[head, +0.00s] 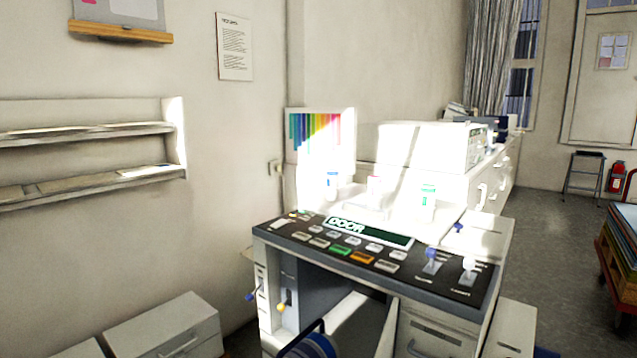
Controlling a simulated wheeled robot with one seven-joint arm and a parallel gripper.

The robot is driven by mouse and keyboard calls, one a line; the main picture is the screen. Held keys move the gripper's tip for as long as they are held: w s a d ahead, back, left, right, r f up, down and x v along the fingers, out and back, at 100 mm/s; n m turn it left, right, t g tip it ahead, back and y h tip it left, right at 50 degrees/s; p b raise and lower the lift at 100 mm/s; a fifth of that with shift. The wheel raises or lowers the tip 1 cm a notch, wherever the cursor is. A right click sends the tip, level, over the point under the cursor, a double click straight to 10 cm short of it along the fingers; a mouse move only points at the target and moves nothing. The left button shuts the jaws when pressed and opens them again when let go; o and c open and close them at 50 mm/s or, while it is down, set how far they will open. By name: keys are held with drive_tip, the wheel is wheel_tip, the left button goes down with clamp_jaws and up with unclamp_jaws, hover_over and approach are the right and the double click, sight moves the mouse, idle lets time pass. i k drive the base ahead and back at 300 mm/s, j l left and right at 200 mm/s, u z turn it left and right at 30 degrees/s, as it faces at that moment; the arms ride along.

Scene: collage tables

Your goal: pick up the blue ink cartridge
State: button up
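A small white container with a blue band (332,183) stands at the back of the machine, behind its control panel; it looks like the blue ink cartridge. Strong light washes out its outline. To its right stand a similar container with a pink top (374,187) and one with a green band (428,195). The three stand apart from each other. My gripper is not in view.
A colour chart (318,133) stands behind. A white cabinet (430,146) is at back right. Open floor (550,235) lies to the right, before a loaded cart (620,245).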

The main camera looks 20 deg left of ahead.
sight(332, 186)
drive_tip(key=j, duration=0.8)
drive_tip(key=i+j+u, duration=0.1)
drive_tip(key=j, duration=0.7)
drive_tip(key=i+j, duration=0.1)
drive_tip(key=j, duration=0.7)
drive_tip(key=u, duration=0.05)
